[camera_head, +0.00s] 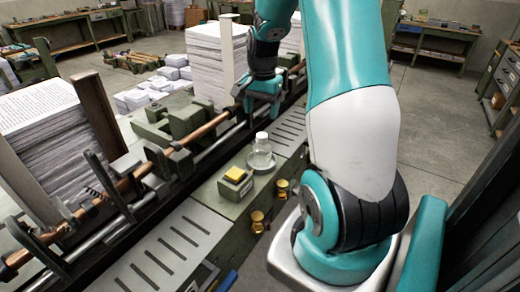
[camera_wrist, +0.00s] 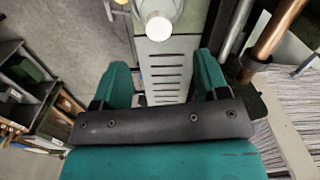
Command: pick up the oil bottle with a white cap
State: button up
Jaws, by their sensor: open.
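The oil bottle (camera_head: 261,157) is clear with a white cap and stands upright on the green cabinet top. In the wrist view its white cap (camera_wrist: 158,26) shows at the top edge, just past the fingertips and roughly centred between them; most of its body is cut off or hidden under the cap. My gripper (camera_head: 258,104) is teal, behind and above the bottle in the head view, apart from it. The wrist view shows my gripper (camera_wrist: 161,72) with its two fingers wide apart and nothing between them but the slotted plate below.
A small box with a yellow block (camera_head: 235,181) stands left of the bottle. A copper bar (camera_head: 205,130) and steel rods run along the machine beside it. Slotted grey plates (camera_head: 172,246) lie at both sides. Paper stacks (camera_head: 48,135) stand on the machine's far side.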

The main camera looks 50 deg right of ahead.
aim_at(262, 135)
notch_tip(262, 135, down, 10)
jog(key=p, duration=0.2)
jog(key=shift+r+p, duration=0.25)
jog(key=shift+p, duration=0.15)
jog(key=c, duration=1.2)
jog(key=shift+r, duration=0.1)
